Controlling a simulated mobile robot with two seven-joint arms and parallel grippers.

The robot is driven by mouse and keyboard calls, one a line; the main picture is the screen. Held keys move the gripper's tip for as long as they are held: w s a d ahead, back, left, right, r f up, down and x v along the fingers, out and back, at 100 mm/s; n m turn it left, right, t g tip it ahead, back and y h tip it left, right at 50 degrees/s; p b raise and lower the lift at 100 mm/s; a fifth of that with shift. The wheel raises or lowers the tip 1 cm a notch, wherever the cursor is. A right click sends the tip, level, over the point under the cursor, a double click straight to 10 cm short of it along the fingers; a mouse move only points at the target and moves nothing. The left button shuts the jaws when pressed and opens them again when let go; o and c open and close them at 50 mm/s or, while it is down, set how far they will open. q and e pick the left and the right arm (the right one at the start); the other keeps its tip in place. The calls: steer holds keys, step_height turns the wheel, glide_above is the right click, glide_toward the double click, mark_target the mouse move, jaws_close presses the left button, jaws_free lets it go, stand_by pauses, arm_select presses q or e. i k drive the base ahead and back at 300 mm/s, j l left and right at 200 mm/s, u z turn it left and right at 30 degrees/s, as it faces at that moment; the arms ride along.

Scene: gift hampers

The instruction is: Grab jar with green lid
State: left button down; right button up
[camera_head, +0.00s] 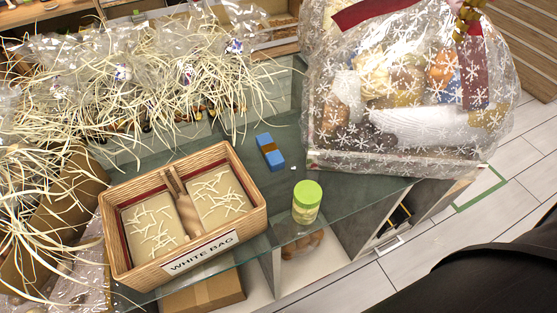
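The jar with the green lid (306,202) stands upright near the front edge of the dark glass counter (350,192). Its body below the lid looks clear with pale yellowish contents. It is right of the wicker basket and in front of the blue block, touching neither. Neither of my grippers shows in the head view, so I cannot see whether they are open or shut.
A wicker basket (114,239) labelled "WHITE BAG" holds pale shreds. A blue block with a brown band (269,152) lies behind the jar. A large snowflake-wrapped hamper (410,90) stands at the back right. Straw and clear wrap (130,75) cover the left. Tiled floor (440,240) lies right.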

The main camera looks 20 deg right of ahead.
mark_target(305, 203)
steer(key=z, duration=1.05)
